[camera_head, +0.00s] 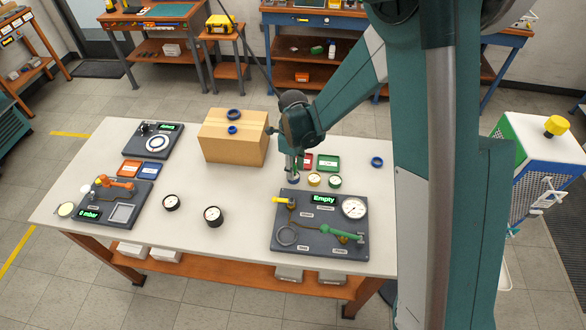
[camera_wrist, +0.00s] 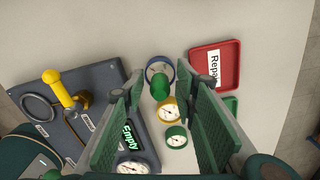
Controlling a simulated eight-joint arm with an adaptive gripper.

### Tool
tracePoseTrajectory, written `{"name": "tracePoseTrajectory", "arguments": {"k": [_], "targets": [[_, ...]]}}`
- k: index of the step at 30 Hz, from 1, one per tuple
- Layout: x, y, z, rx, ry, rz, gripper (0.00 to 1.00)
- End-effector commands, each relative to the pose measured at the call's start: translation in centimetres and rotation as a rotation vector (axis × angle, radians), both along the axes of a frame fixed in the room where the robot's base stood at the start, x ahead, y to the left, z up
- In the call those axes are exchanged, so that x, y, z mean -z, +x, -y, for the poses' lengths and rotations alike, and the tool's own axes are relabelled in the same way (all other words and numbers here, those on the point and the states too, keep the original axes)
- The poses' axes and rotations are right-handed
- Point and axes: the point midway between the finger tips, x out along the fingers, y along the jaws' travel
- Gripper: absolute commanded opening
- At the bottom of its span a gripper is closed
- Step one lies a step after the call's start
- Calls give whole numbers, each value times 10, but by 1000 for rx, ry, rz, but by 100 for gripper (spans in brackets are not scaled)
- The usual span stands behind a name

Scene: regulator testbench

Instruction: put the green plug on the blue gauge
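The blue gauge (camera_wrist: 171,63) lies on the table below my gripper. In the head view, the blue gauge (camera_head: 293,180) is mostly hidden by my fingers. The green plug (camera_wrist: 159,82) appears upright on the blue gauge; I cannot tell how firmly it sits. My gripper (camera_wrist: 163,88) is open, with its fingers on either side of the plug and clear gaps on both sides. In the head view, my gripper (camera_head: 293,172) points down just behind the testbench panel.
A yellow gauge (camera_wrist: 168,110) and a green gauge (camera_wrist: 176,137) lie close by. The red tray (camera_wrist: 214,66) and green tray (camera_head: 328,163) are behind them. The panel (camera_head: 320,225) reading "Empty" stands in front.

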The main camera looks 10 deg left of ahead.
Motion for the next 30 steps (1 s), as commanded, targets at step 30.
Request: {"name": "tracePoseTrajectory", "arguments": {"k": [30], "targets": [[-109, 0, 0, 0, 0, 0, 29]]}}
